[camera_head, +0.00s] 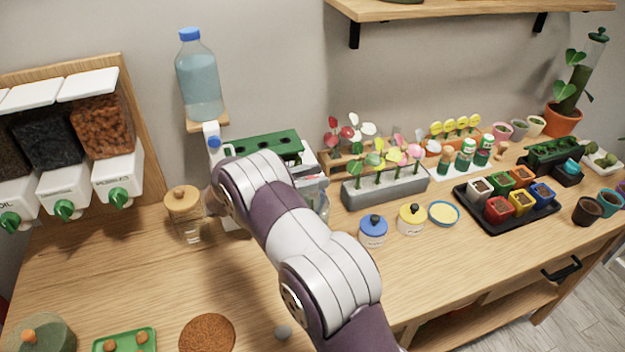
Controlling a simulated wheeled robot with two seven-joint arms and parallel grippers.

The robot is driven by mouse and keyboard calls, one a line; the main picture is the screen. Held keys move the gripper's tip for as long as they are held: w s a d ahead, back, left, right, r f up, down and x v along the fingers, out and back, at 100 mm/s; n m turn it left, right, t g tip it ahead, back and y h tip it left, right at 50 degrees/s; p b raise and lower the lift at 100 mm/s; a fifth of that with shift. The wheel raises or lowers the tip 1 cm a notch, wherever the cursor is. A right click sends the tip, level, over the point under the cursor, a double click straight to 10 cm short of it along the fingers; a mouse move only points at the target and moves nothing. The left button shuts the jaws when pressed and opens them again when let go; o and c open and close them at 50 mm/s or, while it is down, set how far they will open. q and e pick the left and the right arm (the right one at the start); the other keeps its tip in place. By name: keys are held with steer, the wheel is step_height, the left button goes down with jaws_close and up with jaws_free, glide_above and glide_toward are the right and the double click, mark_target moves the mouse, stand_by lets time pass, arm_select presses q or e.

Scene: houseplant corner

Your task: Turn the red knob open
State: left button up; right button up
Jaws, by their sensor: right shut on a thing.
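My right arm comes in from the bottom right and reaches to the dispenser stand at the back wall. My right gripper (214,192) is at the arm's far end, mostly hidden by my own wrist. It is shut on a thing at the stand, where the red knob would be. The knob itself is hidden behind my arm, so its turn cannot be seen. A clear water bottle (200,85) with a blue cap stands above on a small wooden shelf (208,122). My left gripper is not in view.
A cork-lidded jar (186,215) stands close left of my wrist. Pebble and soil dispensers (120,178) with green knobs hang at left. A green-topped holder (265,146) is behind my arm.

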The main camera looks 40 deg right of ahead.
steer(key=shift+r, duration=0.15)
stand_by(0.4)
steer(key=o, duration=0.9)
steer(key=shift+w+a, duration=0.1)
steer(key=shift+a, duration=0.15)
steer(key=shift+g, duration=0.3)
steer(key=b+v, duration=0.2)
steer(key=v, duration=1)
steer(key=shift+a+b, duration=0.1)
steer(key=shift+b, duration=0.3)
